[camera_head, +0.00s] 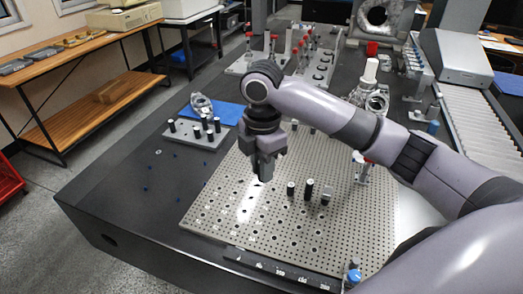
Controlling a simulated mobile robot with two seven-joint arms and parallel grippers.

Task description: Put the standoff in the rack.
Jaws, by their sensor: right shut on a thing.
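My right gripper (265,174) points down above the left-middle part of the perforated grey plate. It is shut on a small dark thing, most likely a standoff, which the fingers hide almost wholly. Other black standoffs (309,189) stand upright on the plate to the right of the gripper. A low grey block (186,139), which looks like the rack, sits to the left, beyond the plate's left edge, with several black-topped cylinders upright in it. The gripper is apart from this block. My left gripper is not in view.
The perforated plate (225,215) lies on a dark granite table (120,190). Small blue pieces dot the table's left part. A blue mat (228,113) lies behind the grey block. A fixture with red-topped pins (322,70) stands at the back. The plate's left front is bare.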

